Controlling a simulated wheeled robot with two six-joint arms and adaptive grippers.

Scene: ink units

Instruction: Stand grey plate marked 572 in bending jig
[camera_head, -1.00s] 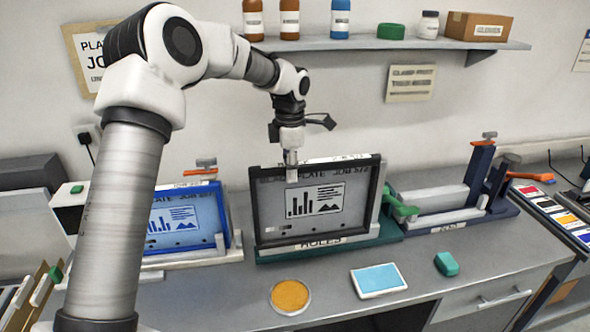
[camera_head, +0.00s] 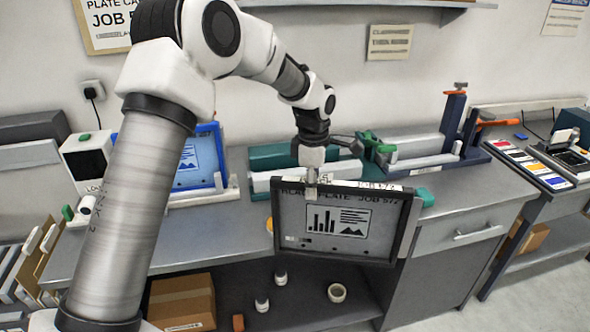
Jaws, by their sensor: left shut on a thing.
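The grey plate (camera_head: 345,247) in a dark frame has "PLATE JOB" and a number along its top that looks like 572. My left gripper (camera_head: 311,190) is shut on its top edge. It holds the plate upright, in front of the bench's front edge and clear of the jigs. The bending jig (camera_head: 435,160), with a dark blue base and pale bars, stands on the bench to the right, behind the plate. No plate shows in it. My right gripper is not in view.
The green jig (camera_head: 270,158) stands empty behind the plate. A blue-framed plate (camera_head: 218,150) stands in a holder at left. A green block (camera_head: 426,197) lies by the plate's right edge. Colour swatches (camera_head: 530,160) lie at right.

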